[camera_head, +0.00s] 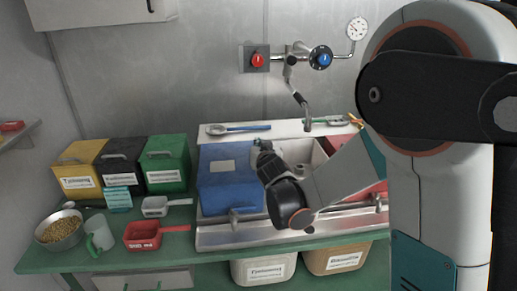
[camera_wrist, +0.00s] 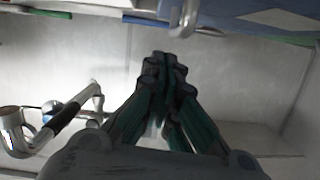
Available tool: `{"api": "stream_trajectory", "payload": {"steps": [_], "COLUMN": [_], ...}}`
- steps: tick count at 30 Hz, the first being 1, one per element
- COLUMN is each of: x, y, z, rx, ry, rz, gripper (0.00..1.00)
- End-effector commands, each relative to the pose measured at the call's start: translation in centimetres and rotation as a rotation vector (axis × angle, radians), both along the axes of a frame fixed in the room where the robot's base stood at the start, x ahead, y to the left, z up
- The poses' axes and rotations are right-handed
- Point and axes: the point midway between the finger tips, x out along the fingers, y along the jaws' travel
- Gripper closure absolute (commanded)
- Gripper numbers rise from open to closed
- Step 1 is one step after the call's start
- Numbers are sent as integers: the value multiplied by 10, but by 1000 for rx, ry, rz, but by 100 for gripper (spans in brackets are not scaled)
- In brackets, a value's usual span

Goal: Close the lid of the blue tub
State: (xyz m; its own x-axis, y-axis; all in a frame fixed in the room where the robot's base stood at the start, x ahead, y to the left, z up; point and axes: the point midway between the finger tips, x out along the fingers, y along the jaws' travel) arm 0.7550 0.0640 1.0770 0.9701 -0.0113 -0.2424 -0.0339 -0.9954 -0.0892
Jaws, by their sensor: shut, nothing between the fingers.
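The blue tub (camera_head: 222,187) stands at the left end of the sink, right of the green tub. A pale label (camera_head: 222,166) lies on its upper panel. A metal handle (camera_head: 243,212) shows at its lower front edge. I cannot tell clearly how its lid stands. My gripper (camera_head: 262,146) is shut and empty, just right of the blue tub's upper right edge, over the sink's left part. In the wrist view, my gripper's fingertips (camera_wrist: 165,58) are together. A blue surface (camera_wrist: 240,12) and a metal handle (camera_wrist: 185,18) appear at the top, apart from the fingers.
Yellow (camera_head: 80,168), black (camera_head: 119,168) and green (camera_head: 167,163) tubs stand left. A red scoop (camera_head: 143,235), a white scoop (camera_head: 156,207), a mug (camera_head: 102,236) and a bowl of beans (camera_head: 60,230) occupy the counter. The tap (camera_head: 295,85) hangs above the sink.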

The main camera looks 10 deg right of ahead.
Motion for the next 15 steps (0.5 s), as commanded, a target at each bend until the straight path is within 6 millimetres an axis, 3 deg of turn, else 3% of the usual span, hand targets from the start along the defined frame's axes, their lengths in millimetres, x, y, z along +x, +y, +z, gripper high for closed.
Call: {"api": "stream_trajectory", "payload": {"steps": [4, 9, 15], "x": [3, -38, -73], "y": [-4, -4, -5], "z": [32, 36, 44], "rx": [1, 0, 0], "ry": [-1, -1, -1], "rz": [0, 2, 1], "gripper": [100, 100, 100]}}
